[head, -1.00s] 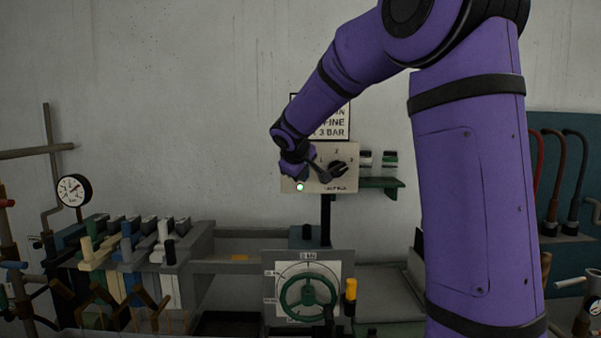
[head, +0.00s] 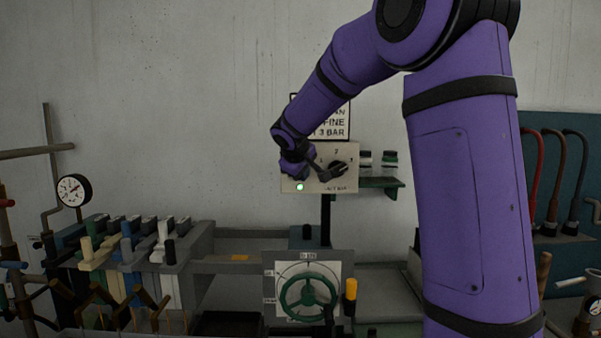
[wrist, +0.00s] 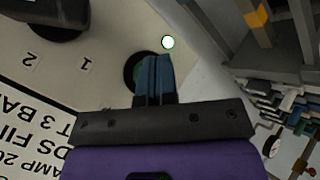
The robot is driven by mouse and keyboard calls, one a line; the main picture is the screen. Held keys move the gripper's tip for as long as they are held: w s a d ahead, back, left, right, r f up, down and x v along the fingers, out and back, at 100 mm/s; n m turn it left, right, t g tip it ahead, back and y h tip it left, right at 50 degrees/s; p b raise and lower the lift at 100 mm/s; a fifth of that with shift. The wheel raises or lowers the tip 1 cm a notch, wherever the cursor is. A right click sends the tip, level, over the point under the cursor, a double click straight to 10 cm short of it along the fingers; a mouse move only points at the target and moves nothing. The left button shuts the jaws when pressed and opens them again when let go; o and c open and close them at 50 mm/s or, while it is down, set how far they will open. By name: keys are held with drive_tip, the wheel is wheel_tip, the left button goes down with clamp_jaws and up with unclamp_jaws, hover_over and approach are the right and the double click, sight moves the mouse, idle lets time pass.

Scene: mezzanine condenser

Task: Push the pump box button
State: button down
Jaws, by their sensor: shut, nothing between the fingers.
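The pump box (head: 347,155) is a pale panel on a dark post in front of the wall. It has a dark rotary knob (head: 338,169), numbers and a small lit green-white lamp (head: 300,187). In the wrist view the lamp (wrist: 168,42) glows beyond my fingertips. In the head view my wrist hides the button and the fingertips.
Below stands a bench with a green handwheel (head: 308,304), a yellow-topped handle (head: 351,289) and a row of coloured levers (head: 125,250) at left. A small shelf (head: 382,183) with jars is right of the box. A gauge (head: 73,190) is far left.

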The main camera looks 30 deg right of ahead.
drive_tip(key=shift+w+d, duration=0.35)
drive_tip(key=shift+w, duration=0.15)
idle(0.7)
drive_tip(key=shift+s+a, duration=0.1)
drive_tip(key=shift+s, duration=0.05)
drive_tip(key=shift+s+a, duration=0.5)
drive_tip(key=shift+s, duration=0.25)
drive_tip(key=s+a, duration=0.3)
drive_tip(key=s, duration=0.2)
drive_tip(key=shift+a, duration=0.2)
idle(1.6)
